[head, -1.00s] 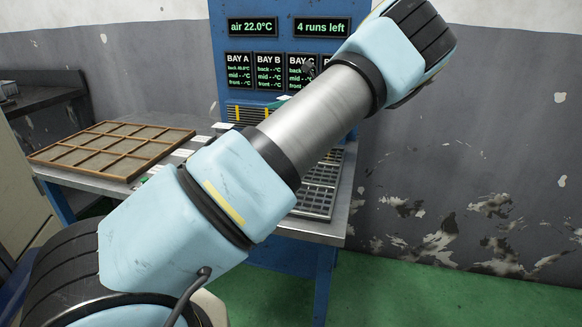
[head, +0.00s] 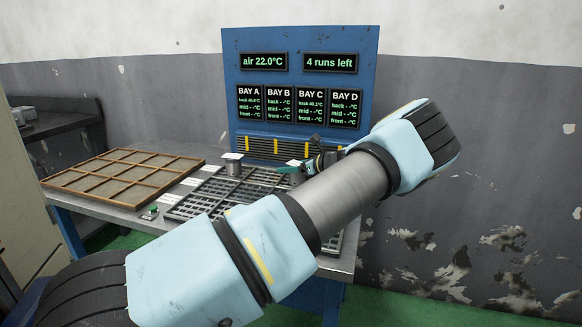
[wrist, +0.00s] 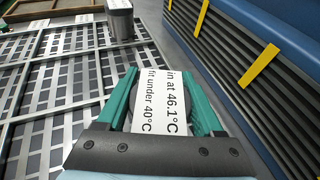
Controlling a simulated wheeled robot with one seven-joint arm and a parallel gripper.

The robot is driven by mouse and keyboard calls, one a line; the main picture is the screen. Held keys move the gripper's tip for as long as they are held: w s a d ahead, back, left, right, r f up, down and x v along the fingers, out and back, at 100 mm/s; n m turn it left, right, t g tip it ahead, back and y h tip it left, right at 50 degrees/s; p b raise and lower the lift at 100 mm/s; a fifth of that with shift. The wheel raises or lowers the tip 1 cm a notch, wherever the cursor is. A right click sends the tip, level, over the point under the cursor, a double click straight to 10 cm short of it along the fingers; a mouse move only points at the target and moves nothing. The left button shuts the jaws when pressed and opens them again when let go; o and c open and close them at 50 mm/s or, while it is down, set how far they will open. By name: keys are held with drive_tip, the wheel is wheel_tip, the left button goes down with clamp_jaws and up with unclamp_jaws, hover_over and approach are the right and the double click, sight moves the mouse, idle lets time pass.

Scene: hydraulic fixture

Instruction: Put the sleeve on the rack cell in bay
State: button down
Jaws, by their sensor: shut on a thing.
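My gripper (wrist: 165,105) has teal fingers shut on a dark round sleeve (wrist: 137,108) with a white tag reading "in at 46.1°C" and "fit under 40°C". In the head view my gripper (head: 305,168) is at the back of the rack (head: 205,195), in front of the blue panel, partly behind my arm. Another grey sleeve (head: 233,168) with a white top stands on the rack to the left, and it also shows in the wrist view (wrist: 120,22). I cannot tell whether the held sleeve touches the rack. My arm hides the rack's right part.
The blue panel (head: 300,45) behind shows "air 22.0°C", "4 runs left" and BAY A to D; the back lines of A and C carry readings. A slatted vent (wrist: 230,55) with yellow strips is close right of my gripper. A wooden divided tray (head: 120,178) lies left.

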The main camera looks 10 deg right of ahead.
unclamp_jaws()
idle(0.3)
drive_tip(key=shift+r, duration=0.1)
drive_tip(key=b+v, duration=0.1)
drive_tip(key=v, duration=1.1)
drive_tip(key=shift+b, duration=0.3)
